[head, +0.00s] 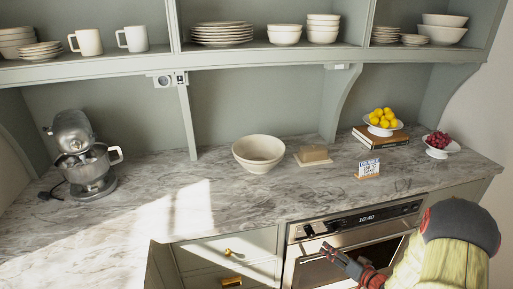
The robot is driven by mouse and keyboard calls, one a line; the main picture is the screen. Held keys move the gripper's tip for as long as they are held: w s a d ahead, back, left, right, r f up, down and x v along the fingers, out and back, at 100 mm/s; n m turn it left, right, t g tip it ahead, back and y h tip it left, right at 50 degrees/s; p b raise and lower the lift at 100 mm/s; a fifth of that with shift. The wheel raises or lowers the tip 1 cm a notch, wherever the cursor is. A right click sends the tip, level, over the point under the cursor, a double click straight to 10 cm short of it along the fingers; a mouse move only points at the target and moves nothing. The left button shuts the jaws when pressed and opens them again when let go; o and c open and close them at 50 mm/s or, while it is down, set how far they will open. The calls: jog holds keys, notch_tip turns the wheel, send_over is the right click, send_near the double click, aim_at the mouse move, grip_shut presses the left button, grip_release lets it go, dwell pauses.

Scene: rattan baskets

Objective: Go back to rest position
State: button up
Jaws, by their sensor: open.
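My gripper (343,262) shows at the lower right of the head view, in front of the oven (352,240). It is open, with no object visible between its fingers. It is apart from the counter (225,200) and the things on it. My arm reaches in from the bottom right corner, and its yellow-green link hides part of the oven and the cabinet front.
On the counter stand a mixer (82,155), a cream bowl (258,152), a butter dish (313,156), a small sign (368,169), a bowl of lemons (381,128) on books (375,138), and a bowl of red fruit (438,148). Shelves above hold dishes. The counter's front middle is clear.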

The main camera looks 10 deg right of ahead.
jog(key=s+d+f+g+h, duration=0.3)
jog(key=s+d+f+g, duration=0.3)
jog(key=f, duration=0.4)
jog(key=s+d+r+g+h, duration=0.2)
jog(key=s+r+g+h, duration=0.15)
jog(key=s+r, duration=0.55)
jog(key=s+a+r+n+y, duration=0.1)
jog(key=s+a+r, duration=0.3)
jog(key=a+r, duration=0.6)
jog(key=s+a+r+n+t+y, duration=0.1)
jog(key=s+a+r, duration=0.3)
jog(key=a+r, duration=0.6)
jog(key=s+a+r+n+y, duration=0.1)
jog(key=s+a+r, duration=0.3)
jog(key=a+r, duration=0.6)
jog(key=shift+a+n, duration=0.3)
jog(key=shift+n, duration=0.4)
